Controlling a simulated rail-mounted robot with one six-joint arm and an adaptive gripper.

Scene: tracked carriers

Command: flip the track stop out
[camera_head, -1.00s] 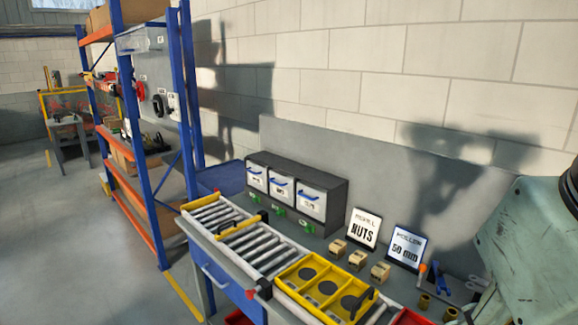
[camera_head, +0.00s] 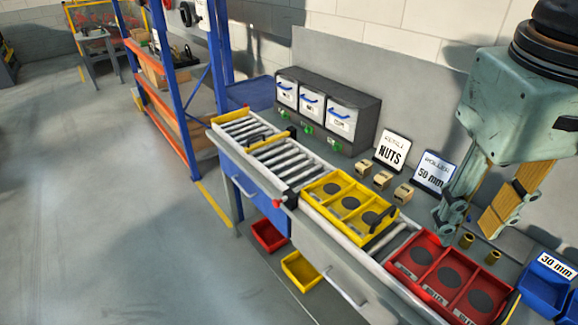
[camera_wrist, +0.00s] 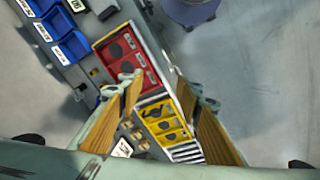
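The roller track (camera_head: 268,153) runs along the bench. A small red-tipped piece (camera_head: 279,201) at its front edge, beside the yellow carrier, looks like the track stop; whether it is in or out is too small to tell. The yellow carrier (camera_head: 322,188) has round dark recesses and a black handle, and also shows in the wrist view (camera_wrist: 151,113). A red carrier (camera_head: 408,262) sits nearer on the track and shows in the wrist view (camera_wrist: 103,43). My gripper (camera_head: 467,224) is open and empty, above the bench to the right of the yellow carrier. Its tan-padded fingers are spread in the wrist view (camera_wrist: 158,82).
White bins (camera_head: 341,119) stand in a grey rack behind the track. Signs reading NUTS (camera_head: 392,152) and 50 mm (camera_head: 431,172), several small tan blocks (camera_head: 382,180) and brass rollers (camera_head: 466,240) are near my gripper. Blue bins (camera_head: 545,288) are at right. Floor at left is clear.

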